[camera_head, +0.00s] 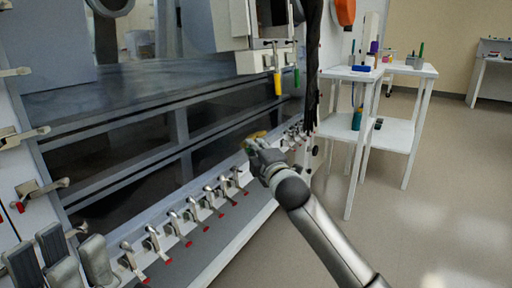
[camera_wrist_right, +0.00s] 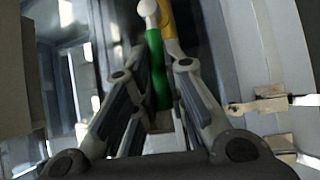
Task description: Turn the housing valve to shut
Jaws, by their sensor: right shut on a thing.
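A yellow and green handle (camera_head: 256,136), which looks like the housing valve's, shows at the fingertips of my right gripper (camera_head: 259,148), at the lower front edge of the glovebox. In the right wrist view a green part (camera_wrist_right: 155,68) and a yellow part (camera_wrist_right: 168,22) lie between the fingers of my right gripper (camera_wrist_right: 160,100). A pale rounded knob (camera_wrist_right: 147,8) is at the green part's upper end. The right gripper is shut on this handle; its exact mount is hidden. My left gripper (camera_head: 77,258) is open and empty at the lower left.
A row of metal latches with red tips (camera_head: 208,196) runs along the glovebox's lower edge. Yellow (camera_head: 277,82) and green (camera_head: 296,77) handles hang below a white box higher up. A white shelf table (camera_head: 385,138) stands right. The floor (camera_head: 440,215) is clear.

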